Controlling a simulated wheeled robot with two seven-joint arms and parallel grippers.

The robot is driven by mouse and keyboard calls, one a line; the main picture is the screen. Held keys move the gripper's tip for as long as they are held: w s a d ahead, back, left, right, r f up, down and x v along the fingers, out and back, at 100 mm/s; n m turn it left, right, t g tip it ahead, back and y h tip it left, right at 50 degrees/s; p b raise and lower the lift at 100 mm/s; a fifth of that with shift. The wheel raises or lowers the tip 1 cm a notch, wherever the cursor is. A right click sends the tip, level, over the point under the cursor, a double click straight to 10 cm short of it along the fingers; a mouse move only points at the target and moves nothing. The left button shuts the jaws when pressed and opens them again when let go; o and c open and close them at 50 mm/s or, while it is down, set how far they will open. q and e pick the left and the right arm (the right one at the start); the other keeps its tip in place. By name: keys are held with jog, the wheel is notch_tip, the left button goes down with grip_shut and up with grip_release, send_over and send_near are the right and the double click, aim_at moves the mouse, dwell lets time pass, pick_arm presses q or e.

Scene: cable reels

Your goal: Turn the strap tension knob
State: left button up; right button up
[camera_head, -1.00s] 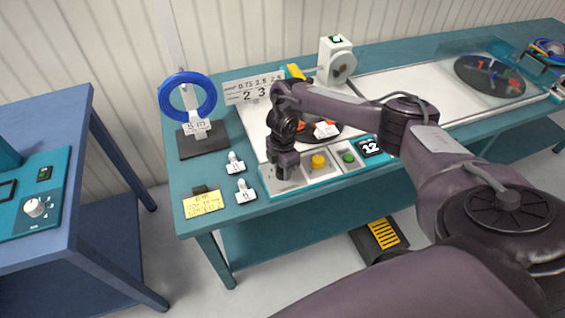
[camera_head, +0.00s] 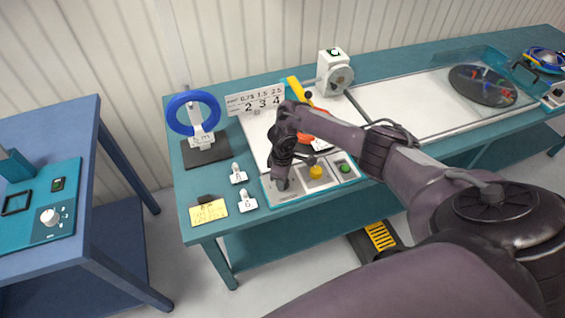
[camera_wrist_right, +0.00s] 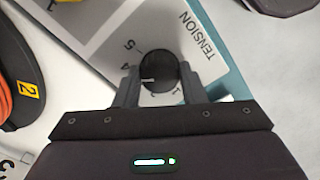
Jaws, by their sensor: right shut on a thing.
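The tension knob (camera_wrist_right: 158,72) is a round black knob on a pale dial plate printed TENSION (camera_wrist_right: 202,33), with numbers around it. My right gripper (camera_wrist_right: 158,84) has one finger on each side of the knob and is shut on it. In the head view my right gripper (camera_head: 282,183) reaches down onto the left end of the control panel (camera_head: 292,195); the arm and gripper hide the knob there. My left gripper is not in view.
A yellow button (camera_head: 316,172) and a green button (camera_head: 345,167) sit right of the gripper. A blue ring (camera_head: 193,113) stands on a holder behind left. Orange coil (camera_head: 321,144) lies partly behind my arm. A blue side table (camera_head: 50,245) stands left.

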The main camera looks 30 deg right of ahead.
jog(key=shift+w+r+m, duration=0.1)
jog(key=shift+w+m, duration=0.05)
jog(key=shift+m, duration=0.35)
jog(key=o, duration=1)
notch_tip(320, 180, up, 8)
jog(key=shift+f, duration=0.1)
dwell(0.4)
